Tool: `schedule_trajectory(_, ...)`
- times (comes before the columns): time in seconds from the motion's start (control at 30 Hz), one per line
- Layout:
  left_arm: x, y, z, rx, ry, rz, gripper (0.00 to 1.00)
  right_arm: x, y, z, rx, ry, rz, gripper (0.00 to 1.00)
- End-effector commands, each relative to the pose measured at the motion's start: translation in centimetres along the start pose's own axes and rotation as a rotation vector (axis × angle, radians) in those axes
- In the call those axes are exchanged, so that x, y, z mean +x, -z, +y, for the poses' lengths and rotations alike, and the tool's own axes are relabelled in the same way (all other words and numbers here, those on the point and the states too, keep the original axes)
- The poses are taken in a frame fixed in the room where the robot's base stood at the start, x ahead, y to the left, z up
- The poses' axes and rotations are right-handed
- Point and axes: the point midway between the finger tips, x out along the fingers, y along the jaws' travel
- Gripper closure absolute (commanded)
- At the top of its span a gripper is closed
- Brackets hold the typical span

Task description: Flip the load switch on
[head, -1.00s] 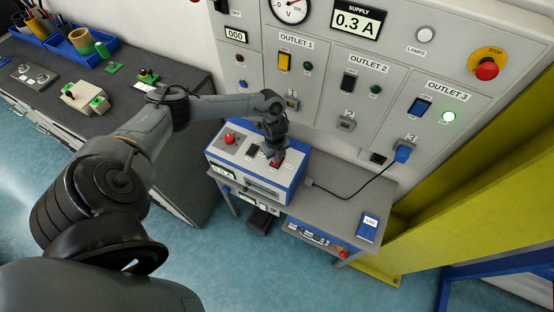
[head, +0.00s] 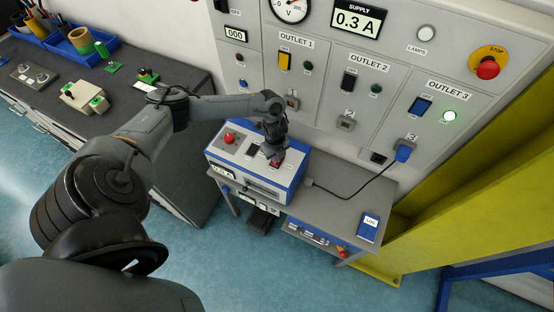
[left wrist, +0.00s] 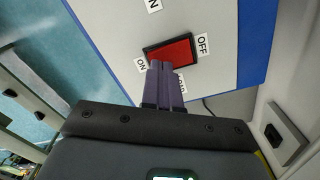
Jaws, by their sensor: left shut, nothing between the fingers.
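The load switch is a red rocker (left wrist: 172,52) in a black frame, with an ON label on its left and an OFF label on its right in the left wrist view. In the head view the red rocker (head: 277,163) sits on top of the blue and white load box (head: 240,170). My left gripper (left wrist: 160,68) is shut and empty. Its fingertips are at the lower edge of the rocker, nearer the ON end, and partly cover the label below; I cannot tell if they touch. In the head view my left gripper (head: 274,157) is over the box. My right gripper is not in view.
The box stands on a small grey table (head: 340,197) with a blue LOG book (head: 368,228). A black cable runs to a blue plug (head: 403,154) in outlet 3. The wall panel (head: 310,95) rises close behind. A red knob (head: 229,138) is on the box.

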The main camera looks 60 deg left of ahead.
Motion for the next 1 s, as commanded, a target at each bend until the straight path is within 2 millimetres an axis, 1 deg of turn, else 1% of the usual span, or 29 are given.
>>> schedule_trajectory(1.0,1.5,0.0,0.0,0.000,0.000,0.000,1.00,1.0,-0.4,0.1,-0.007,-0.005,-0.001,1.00)
